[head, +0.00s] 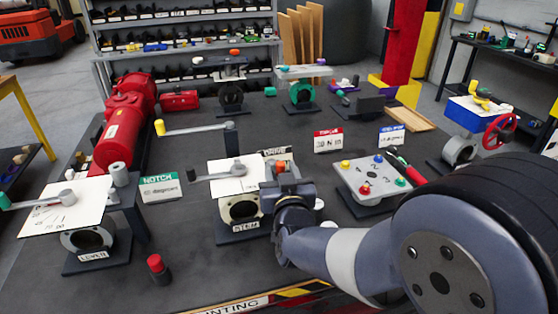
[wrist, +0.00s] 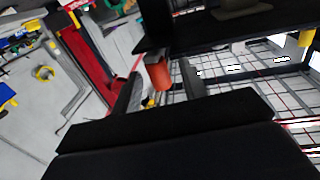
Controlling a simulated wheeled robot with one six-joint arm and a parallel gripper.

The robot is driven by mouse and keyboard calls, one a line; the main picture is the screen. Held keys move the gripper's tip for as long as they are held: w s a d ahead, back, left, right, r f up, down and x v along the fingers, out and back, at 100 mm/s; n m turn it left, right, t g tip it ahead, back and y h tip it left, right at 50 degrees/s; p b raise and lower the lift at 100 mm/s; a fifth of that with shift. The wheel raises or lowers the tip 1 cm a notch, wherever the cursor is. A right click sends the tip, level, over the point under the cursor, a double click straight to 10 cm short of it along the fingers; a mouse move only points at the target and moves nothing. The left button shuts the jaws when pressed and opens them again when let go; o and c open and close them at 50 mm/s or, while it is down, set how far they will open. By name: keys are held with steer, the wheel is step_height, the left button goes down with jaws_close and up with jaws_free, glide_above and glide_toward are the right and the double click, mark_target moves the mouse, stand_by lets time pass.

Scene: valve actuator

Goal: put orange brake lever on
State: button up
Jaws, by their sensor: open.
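An orange-red lever grip (wrist: 160,74) shows in the wrist view between my gripper's two open fingers (wrist: 161,90), below a dark bar. I cannot tell whether the fingers touch it. In the head view my gripper (head: 277,170) is at the middle of the bench, just right of the front middle valve unit (head: 240,208), with a small orange patch (head: 267,166) at its tip. Most of the lever is hidden there by my gripper. A sign (head: 277,152) behind my gripper is partly covered.
A grey lever over a white plate (head: 232,181) is close left of my gripper. A yellow-tipped lever (head: 190,128) stands behind it. A button box (head: 372,178) is to the right. A red-capped post (head: 157,266) stands front left, with bare bench around it.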

mark_target(281, 171)
steer(key=shift+w+a, duration=0.2)
steer(key=shift+w, duration=1.45)
steer(key=shift+c, duration=0.2)
jaws_close()
